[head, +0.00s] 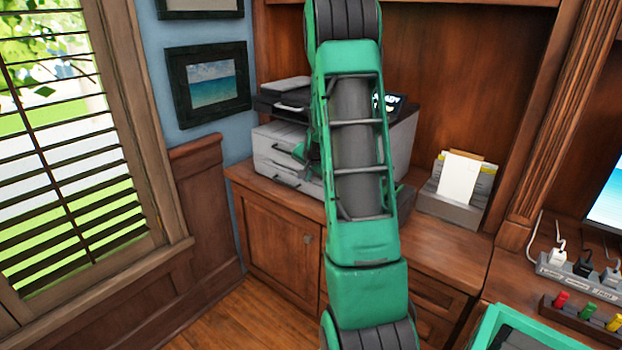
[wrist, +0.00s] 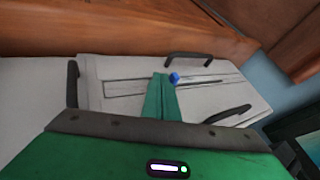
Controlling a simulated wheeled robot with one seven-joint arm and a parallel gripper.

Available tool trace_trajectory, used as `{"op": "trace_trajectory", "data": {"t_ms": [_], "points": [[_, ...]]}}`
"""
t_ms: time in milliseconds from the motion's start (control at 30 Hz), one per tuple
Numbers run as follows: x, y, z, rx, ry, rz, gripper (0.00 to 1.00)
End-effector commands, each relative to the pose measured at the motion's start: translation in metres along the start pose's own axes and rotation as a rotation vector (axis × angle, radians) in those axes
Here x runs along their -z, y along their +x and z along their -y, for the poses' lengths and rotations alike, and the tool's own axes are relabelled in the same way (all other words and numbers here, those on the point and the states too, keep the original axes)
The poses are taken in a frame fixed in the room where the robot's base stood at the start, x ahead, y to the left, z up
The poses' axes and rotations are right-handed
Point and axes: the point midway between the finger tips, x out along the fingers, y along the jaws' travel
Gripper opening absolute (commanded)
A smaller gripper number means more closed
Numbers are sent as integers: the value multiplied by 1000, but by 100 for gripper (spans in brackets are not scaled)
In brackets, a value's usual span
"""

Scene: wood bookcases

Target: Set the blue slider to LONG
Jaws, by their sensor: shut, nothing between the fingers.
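The blue slider (wrist: 174,78) is a small blue knob on a dark slot in a light grey panel (wrist: 110,68) in the wrist view. The slot runs on to the right and left of it. My gripper (wrist: 161,76) is shut and empty, with its green fingertips just left of the slider. I cannot tell if they touch it. No LONG marking is readable. In the head view, my arm covers much of the grey printer (head: 275,150), and the slider cannot be made out there.
Dark handles (wrist: 188,56) stick out from the grey panel around the slot. The printer stands on a wood cabinet (head: 275,235) in the bookcase. A letter holder (head: 450,213) is to its right. A power strip (head: 575,275) and a rack of coloured pieces (head: 585,322) lie farther right.

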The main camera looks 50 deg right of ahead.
Motion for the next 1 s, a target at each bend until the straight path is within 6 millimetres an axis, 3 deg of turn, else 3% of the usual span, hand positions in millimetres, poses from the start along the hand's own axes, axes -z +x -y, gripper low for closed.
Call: {"op": "trace_trajectory", "data": {"t_ms": [567, 800, 1000], "points": [[0, 6, 12, 0, -1, 1, 0], [0, 22, 41, 1, -2, 1, 0], [0, 22, 44, 1, 0, 0, 0]]}}
